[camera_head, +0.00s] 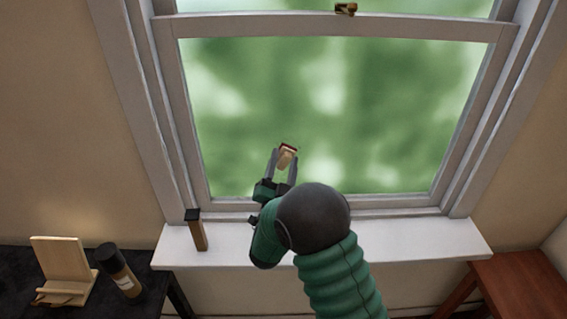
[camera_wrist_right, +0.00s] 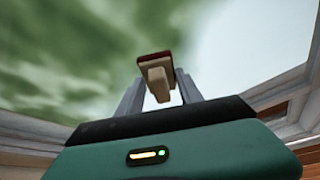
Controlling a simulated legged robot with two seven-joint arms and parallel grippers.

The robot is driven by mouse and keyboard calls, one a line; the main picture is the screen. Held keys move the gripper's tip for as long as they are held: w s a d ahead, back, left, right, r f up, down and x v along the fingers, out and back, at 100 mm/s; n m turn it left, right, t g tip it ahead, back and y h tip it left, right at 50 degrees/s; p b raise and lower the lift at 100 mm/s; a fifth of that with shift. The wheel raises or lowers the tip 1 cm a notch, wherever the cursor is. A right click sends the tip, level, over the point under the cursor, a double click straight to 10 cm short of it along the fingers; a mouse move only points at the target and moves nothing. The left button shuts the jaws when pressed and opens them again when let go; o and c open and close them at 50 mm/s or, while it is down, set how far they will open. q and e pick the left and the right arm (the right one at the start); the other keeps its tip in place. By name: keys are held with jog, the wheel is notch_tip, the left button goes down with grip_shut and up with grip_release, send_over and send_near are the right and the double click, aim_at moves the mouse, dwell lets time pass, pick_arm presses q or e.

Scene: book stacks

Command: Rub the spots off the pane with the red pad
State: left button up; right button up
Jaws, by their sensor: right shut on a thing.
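The pane (camera_head: 380,110) fills the window frame and shows blurred green and white patches. I cannot tell any separate spots on it. The red pad (camera_head: 289,147) has a light wooden handle, and my right gripper (camera_head: 285,165) is shut on that handle. The pad is in front of the lower left part of the pane. In the right wrist view the pad (camera_wrist_right: 155,57) sits at the tips of the right gripper (camera_wrist_right: 158,90), red face away from me. I cannot tell whether it touches the glass. My left gripper is not in view.
A small post-like object with a dark top (camera_head: 197,230) stands on the white sill (camera_head: 420,240) at the left. A wooden stand (camera_head: 62,262) and a dark-capped bottle (camera_head: 119,270) are on the dark table at lower left. A reddish wooden table (camera_head: 520,285) is at lower right.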

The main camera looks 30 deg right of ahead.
aim_at(300, 147)
jog(key=shift+w+d+b, duration=0.3)
jog(key=shift+w+d, duration=0.15)
jog(key=shift+w, duration=0.3)
dwell(0.3)
jog(key=shift+s+d+b, duration=0.3)
jog(key=shift+s+d, duration=0.3)
jog(key=shift+d, duration=0.25)
jog(key=shift+s+d+b, duration=0.25)
jog(key=shift+s+d, duration=0.35)
jog(key=shift+d, duration=0.25)
jog(key=shift+w+f+b, duration=0.1)
jog(key=shift+w+b, duration=0.05)
jog(key=shift+b, duration=0.2)
jog(key=shift+w+a+b, duration=0.25)
jog(key=shift+w+a, duration=0.3)
jog(key=shift+a, duration=0.35)
jog(key=shift+w+a+b, duration=0.25)
jog(key=shift+w+a, duration=0.3)
jog(key=shift+a, duration=0.3)
jog(key=shift+s, duration=0.1)
